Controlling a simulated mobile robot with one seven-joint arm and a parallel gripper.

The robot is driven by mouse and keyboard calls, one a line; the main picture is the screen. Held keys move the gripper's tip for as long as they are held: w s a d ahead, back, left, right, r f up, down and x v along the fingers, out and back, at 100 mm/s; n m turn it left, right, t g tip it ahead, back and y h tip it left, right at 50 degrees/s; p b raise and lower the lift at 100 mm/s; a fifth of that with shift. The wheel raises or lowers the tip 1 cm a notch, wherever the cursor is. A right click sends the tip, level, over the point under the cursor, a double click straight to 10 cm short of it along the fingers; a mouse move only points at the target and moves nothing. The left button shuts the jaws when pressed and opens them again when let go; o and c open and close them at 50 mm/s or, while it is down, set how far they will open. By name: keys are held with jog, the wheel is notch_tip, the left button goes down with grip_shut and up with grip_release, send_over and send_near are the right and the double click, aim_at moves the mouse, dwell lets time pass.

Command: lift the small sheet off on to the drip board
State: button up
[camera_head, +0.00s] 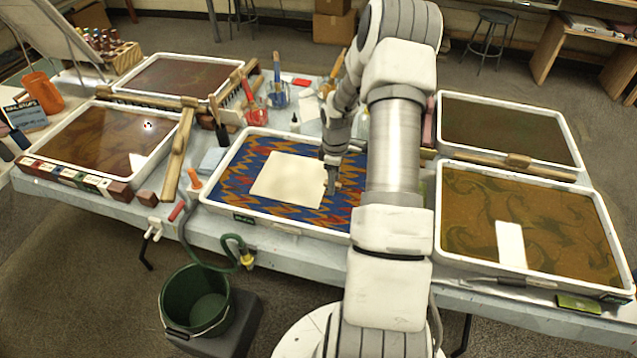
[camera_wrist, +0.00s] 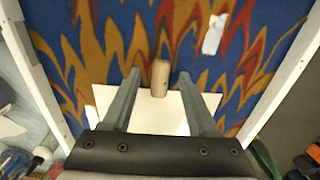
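A cream sheet (camera_head: 288,179) lies flat in the middle tray (camera_head: 213,158), on a blue, orange and yellow pattern. My gripper (camera_head: 330,187) is at the sheet's right edge, pointing down. In the wrist view my gripper (camera_wrist: 159,78) is open, and a short wooden peg (camera_wrist: 160,77) stands between its fingers with gaps on both sides. The sheet's pale surface (camera_wrist: 172,112) shows behind the fingers, partly hidden by them and the palm. A slanted pale board (camera_head: 45,32) at the upper left may be the drip board; I cannot tell for certain.
Brown trays (camera_head: 527,205) stand on the right, with more on the left (camera_head: 118,130). Tools, including a red-handled brush (camera_head: 250,92), crowd the table behind the middle tray. A wooden bar (camera_head: 178,150) lies left of it. A green bucket (camera_head: 197,300) is below the front edge.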

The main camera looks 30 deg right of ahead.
grip_shut()
